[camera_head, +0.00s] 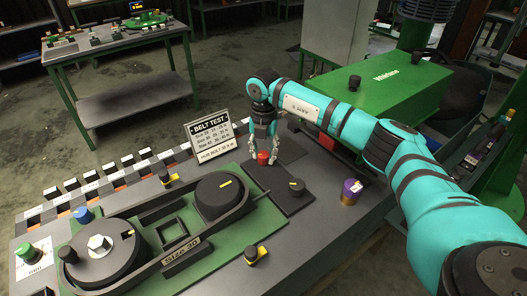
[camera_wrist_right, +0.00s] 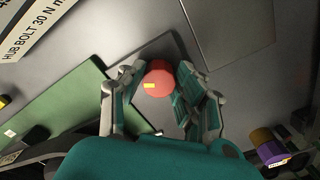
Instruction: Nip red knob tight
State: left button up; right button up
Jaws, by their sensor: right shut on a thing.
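The red knob (camera_head: 263,157) sits on a dark plate (camera_head: 290,196) on the workbench, in front of the belt test sign. In the right wrist view the red knob (camera_wrist_right: 158,78) has a small yellow mark on its face. My right gripper (camera_head: 267,160) comes down from above with its fingers around the knob. In the right wrist view my right gripper (camera_wrist_right: 158,92) has one finger on each side of the knob and is shut on it. My left gripper is not in view.
A black knob (camera_head: 296,187) stands on the same plate. A purple and gold cylinder (camera_head: 351,192) is to its right. The green belt fixture (camera_head: 205,238) with pulleys fills the left front. The belt test sign (camera_head: 211,139) stands behind. A green machine (camera_head: 375,92) is at the back right.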

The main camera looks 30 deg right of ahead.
aim_at(264, 153)
jog(key=shift+r+m, duration=0.1)
jog(key=shift+m, duration=0.2)
jog(key=o, duration=1.1)
jog(key=shift+o, duration=0.2)
notch_tip(264, 153, up, 12)
